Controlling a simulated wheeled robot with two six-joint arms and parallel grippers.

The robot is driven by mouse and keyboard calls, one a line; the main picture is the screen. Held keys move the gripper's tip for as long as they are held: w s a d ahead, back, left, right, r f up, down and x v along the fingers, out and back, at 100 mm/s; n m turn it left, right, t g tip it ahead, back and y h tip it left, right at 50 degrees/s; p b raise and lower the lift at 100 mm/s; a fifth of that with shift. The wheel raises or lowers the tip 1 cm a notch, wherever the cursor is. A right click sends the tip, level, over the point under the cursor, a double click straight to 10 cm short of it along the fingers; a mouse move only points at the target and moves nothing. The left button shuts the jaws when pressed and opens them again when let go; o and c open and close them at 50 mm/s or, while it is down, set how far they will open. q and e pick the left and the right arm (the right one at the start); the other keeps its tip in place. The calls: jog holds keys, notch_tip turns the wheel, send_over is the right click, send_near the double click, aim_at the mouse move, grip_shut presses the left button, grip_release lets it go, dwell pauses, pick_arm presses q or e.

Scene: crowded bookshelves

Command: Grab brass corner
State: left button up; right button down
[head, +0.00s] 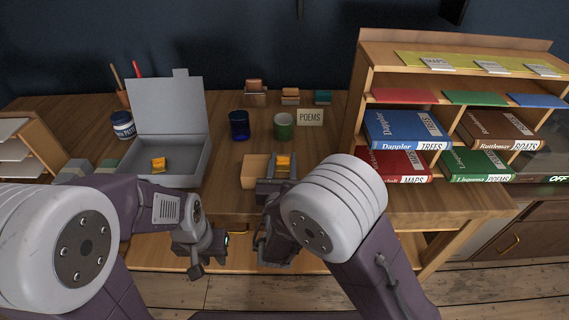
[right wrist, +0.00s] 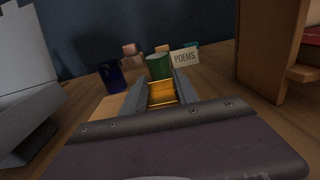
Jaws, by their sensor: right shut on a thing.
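A shiny gold-orange brass corner (head: 283,161) sits between the fingers of my right gripper (head: 277,176), above the front part of the desk. In the right wrist view, my right gripper (right wrist: 163,92) is shut on this brass corner (right wrist: 161,95), with a finger on each side. Another brass corner (head: 158,163) lies inside the open grey box (head: 183,168) at the left. My left gripper (head: 205,247) hangs in front of the desk edge, apart from both corners. Its fingertips are too unclear to judge.
A tan wooden block (head: 249,174) is beside my right gripper. Behind stand a dark blue cup (head: 239,126), a green cup (head: 283,127) and a POEMS card (head: 310,117). A wooden shelf (head: 362,84) with binders fills the right. Desk between box and cups is clear.

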aim_at(283, 166)
notch_tip(283, 166, up, 4)
jog(key=shift+r+p, duration=0.15)
jog(key=shift+p, duration=0.55)
jog(key=s, duration=0.1)
jog(key=s+d+r, duration=0.1)
jog(key=s+r, duration=0.1)
jog(key=shift+d, duration=0.3)
jog(key=s+d+r+b, duration=0.4)
jog(key=s+b, duration=0.2)
jog(key=s, duration=0.1)
jog(key=shift+d+r, duration=0.15)
jog(key=shift+r, duration=0.15)
jog(key=shift+s, duration=0.1)
